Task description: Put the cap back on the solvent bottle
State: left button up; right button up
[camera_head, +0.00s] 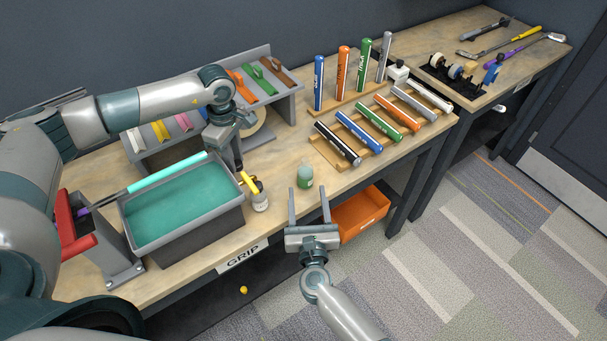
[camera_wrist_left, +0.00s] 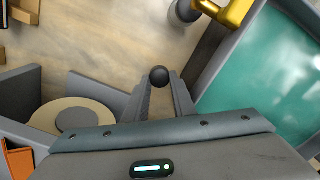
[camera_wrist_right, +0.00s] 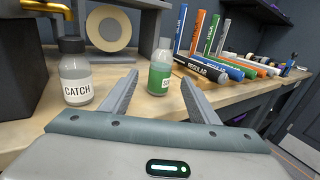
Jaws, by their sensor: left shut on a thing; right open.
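The solvent bottle (camera_head: 304,177), with green liquid, stands upright near the table's front edge. It shows in the right wrist view (camera_wrist_right: 160,75), beyond and between the open fingers, apart from them. My right gripper (camera_head: 308,192) is open and empty, in front of the bottle. My left gripper (camera_head: 238,166) is shut on a small round black cap (camera_wrist_left: 159,76), which shows at its fingertips in the left wrist view. It hangs over the table beside the green tray, left of the solvent bottle.
A bottle labelled CATCH (camera_wrist_right: 76,78) stands left of the solvent bottle, below a yellow tap (camera_head: 249,183). The green-filled tray (camera_head: 180,205) is at the left. A tape roll (camera_wrist_right: 108,28) stands behind. Racked grips (camera_head: 378,122) lie right. An orange bin (camera_head: 361,213) hangs below the tabletop.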

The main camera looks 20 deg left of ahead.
aim_at(306, 180)
pick_arm(q)
jog(key=shift+d, duration=0.1)
pick_arm(e)
jog(key=shift+d, duration=0.1)
jog(key=shift+w, duration=0.2)
pick_arm(q)
jog(key=shift+f+b, duration=0.6)
jog(key=shift+f, duration=0.05)
pick_arm(e)
jog(key=shift+x, duration=3.3)
jog(key=shift+s, duration=0.1)
pick_arm(q)
jog(key=shift+f+b, duration=0.85)
pick_arm(e)
jog(key=shift+x, duration=2.65)
jog(key=shift+f, duration=0.15)
jog(key=c, duration=1.2)
